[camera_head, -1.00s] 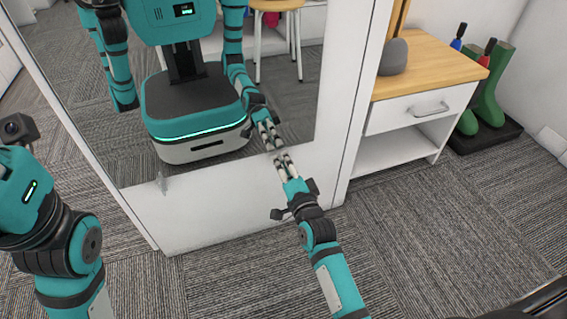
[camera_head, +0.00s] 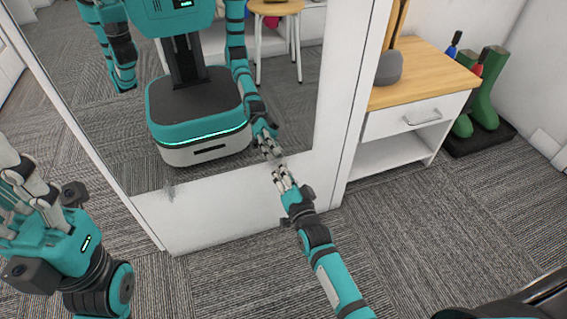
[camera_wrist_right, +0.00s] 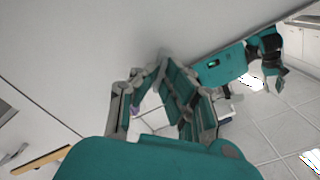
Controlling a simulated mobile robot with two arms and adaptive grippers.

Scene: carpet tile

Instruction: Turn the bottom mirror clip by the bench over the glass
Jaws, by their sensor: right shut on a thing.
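The tall mirror (camera_head: 285,95) stands in a white panel (camera_head: 225,212) and reflects my own body. A small pale clip (camera_head: 169,191) sits at the left of its bottom edge. My right gripper (camera_head: 277,170) is at the right part of that edge, shut on the bottom mirror clip there; the fingers hide most of this clip. In the right wrist view the fingertips (camera_wrist_right: 160,65) converge at the glass edge, with a grey bit between them. My left gripper (camera_head: 25,185) is raised at the left, away from the mirror, partly cut off; its opening is unclear.
A bench (camera_head: 425,70) with a wooden top and white drawer stands right of the mirror, with a grey rounded object (camera_head: 389,68) on it. Green boots (camera_head: 487,95) stand on a dark tray beyond it. Carpet in front is clear.

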